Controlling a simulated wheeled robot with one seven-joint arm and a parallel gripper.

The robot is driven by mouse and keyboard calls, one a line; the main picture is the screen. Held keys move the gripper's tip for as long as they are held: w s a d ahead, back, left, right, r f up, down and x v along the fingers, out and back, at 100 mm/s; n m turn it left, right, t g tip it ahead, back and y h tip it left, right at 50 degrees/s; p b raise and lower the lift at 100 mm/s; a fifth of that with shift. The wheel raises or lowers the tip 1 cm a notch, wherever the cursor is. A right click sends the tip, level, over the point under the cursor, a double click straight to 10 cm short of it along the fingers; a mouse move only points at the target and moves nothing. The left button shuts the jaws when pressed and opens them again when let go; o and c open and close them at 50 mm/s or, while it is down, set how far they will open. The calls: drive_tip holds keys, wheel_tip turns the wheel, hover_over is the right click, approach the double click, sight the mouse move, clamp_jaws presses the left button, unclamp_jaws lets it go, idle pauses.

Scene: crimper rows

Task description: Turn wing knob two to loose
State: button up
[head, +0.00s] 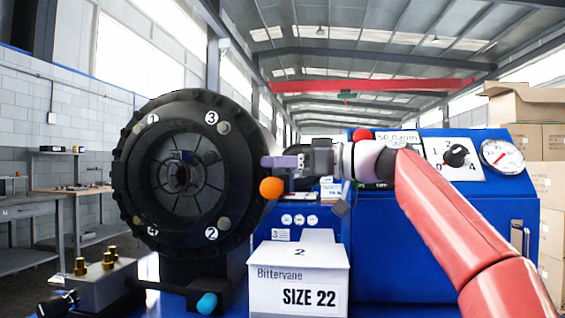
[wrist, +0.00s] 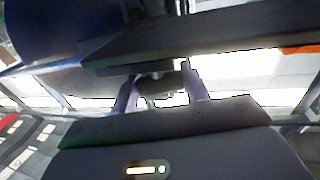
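The big black crimper head (head: 125,190) stands at left in the head view, with number labels 1, 3, 4 and 2 around its face. The label 2 (head: 212,234) is at its lower right, with a small tan round piece (head: 224,222) beside it; I cannot tell if that is wing knob two. My gripper (head: 268,161) points left at the head's right edge, above the orange ball. In the wrist view, my gripper's pale purple fingers (wrist: 160,88) are apart. A dark part shows between or behind them; I cannot tell whether they touch it.
An orange ball (head: 271,188) and a blue-tipped lever (head: 206,304) stick out beside the head. A white box marked SIZE 22 (head: 299,278) stands in front. The blue cabinet (head: 445,250) with dial and gauge is at right. Brass fittings (head: 108,260) are at lower left.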

drive_tip(key=c, duration=0.4)
drive_tip(key=shift+n+g+y, duration=0.3)
drive_tip(key=shift+n+g, duration=0.3)
drive_tip(key=shift+g, duration=0.3)
drive_tip(key=o, duration=1)
drive_tip(key=v, duration=0.7)
drive_tip(key=shift+d+b, duration=0.35)
drive_tip(key=shift+d, duration=0.05)
drive_tip(key=shift+s, duration=0.1)
drive_tip(key=shift+c, duration=0.5)
